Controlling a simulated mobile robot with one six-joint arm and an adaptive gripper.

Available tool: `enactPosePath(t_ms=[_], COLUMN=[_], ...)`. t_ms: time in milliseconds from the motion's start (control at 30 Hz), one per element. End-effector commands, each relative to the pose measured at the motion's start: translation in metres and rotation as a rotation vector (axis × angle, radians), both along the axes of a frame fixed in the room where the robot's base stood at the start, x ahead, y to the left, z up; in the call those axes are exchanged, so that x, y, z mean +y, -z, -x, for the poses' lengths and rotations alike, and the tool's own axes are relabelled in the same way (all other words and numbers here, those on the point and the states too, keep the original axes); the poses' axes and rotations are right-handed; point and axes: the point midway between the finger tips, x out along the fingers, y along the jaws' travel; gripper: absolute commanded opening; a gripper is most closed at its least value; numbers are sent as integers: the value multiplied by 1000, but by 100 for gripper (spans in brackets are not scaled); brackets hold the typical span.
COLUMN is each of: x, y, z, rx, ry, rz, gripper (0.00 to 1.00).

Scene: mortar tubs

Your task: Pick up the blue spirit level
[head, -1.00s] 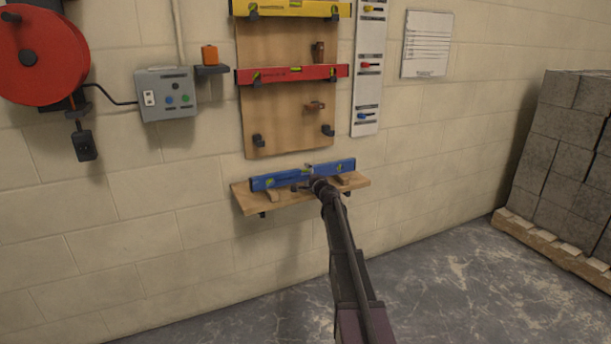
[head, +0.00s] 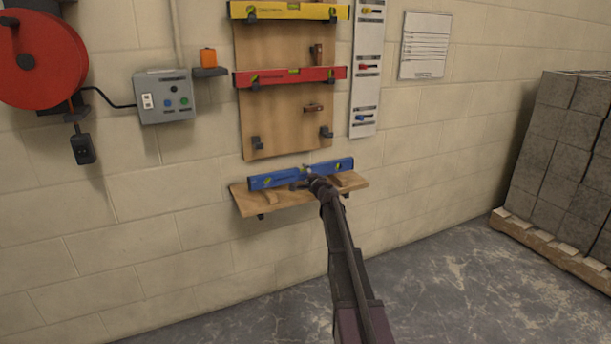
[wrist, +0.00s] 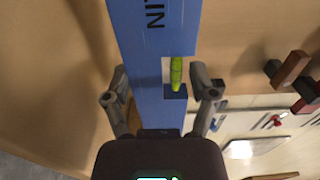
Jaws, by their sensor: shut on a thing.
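The blue spirit level (head: 276,180) is at the small wooden shelf (head: 246,203) on the block wall, slightly tilted up to the right in the head view. In the wrist view the blue spirit level (wrist: 150,55) runs between my gripper's fingers, with its green vial near them. My gripper (head: 311,175) is shut on the level near its middle; the fingers (wrist: 161,90) lie on both sides of it. Whether the level touches the shelf's wooden supports is hard to tell. My arm hides part of the shelf.
A wooden board (head: 285,118) above the shelf holds a red level (head: 290,76) and a yellow level (head: 290,11). A white strip (head: 366,85) hangs to its right. A control box (head: 166,96) is to the left. Stacked blocks (head: 571,130) stand on a pallet at right.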

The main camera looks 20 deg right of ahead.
Motion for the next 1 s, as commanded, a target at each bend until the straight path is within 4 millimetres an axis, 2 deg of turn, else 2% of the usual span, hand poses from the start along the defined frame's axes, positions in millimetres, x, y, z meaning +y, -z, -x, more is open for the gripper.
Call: enactPosePath(t_ms=[333, 800, 1000], x=[0, 0, 0], y=[-10, -11, -11], z=[0, 0, 6], rx=[0, 0, 0], ry=[0, 0, 0], rz=[-1, -1, -1], gripper=[20, 20, 20])
